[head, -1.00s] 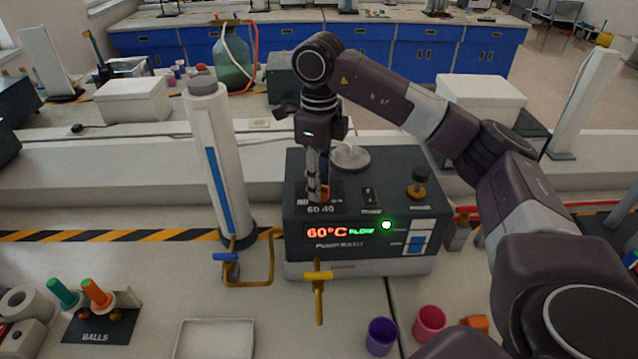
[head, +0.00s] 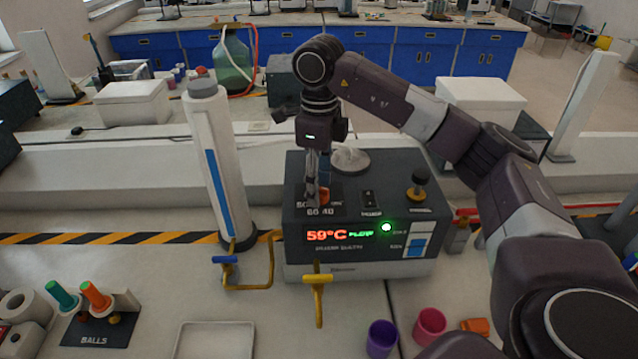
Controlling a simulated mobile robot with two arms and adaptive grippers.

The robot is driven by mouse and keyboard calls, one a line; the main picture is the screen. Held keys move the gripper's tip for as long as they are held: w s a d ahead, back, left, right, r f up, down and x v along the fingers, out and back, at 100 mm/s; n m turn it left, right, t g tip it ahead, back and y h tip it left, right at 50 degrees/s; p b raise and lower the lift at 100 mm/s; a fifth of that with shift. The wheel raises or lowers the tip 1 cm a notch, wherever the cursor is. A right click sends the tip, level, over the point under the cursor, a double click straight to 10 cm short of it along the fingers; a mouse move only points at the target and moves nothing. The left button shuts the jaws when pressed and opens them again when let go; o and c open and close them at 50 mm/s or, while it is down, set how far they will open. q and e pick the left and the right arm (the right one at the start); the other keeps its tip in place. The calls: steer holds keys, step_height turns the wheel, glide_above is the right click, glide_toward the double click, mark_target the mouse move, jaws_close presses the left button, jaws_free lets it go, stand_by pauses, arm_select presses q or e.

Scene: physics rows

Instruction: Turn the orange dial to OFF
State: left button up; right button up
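The orange dial (head: 324,196) is on top of the dark control box (head: 359,268), at its left, with only a small part showing. My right gripper (head: 319,192) points straight down over the dial, its fingers around or against it. The fingers look close together, and the dial between them is mostly hidden, so I cannot tell how firmly they hold it. Labels by the dial are partly covered; "60 40" reads in front of it. The display (head: 340,234) on the box reads 59°C and FLOW, with a green light lit. My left gripper is not in view.
A white column (head: 212,165) with a blue stripe stands left of the box. Purple (head: 381,338) and pink (head: 430,325) cups, a white tray (head: 215,340) and a ball stand (head: 98,318) occupy the front bench.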

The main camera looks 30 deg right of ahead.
step_height(320, 180, up, 12)
stand_by(0.6)
stand_by(0.6)
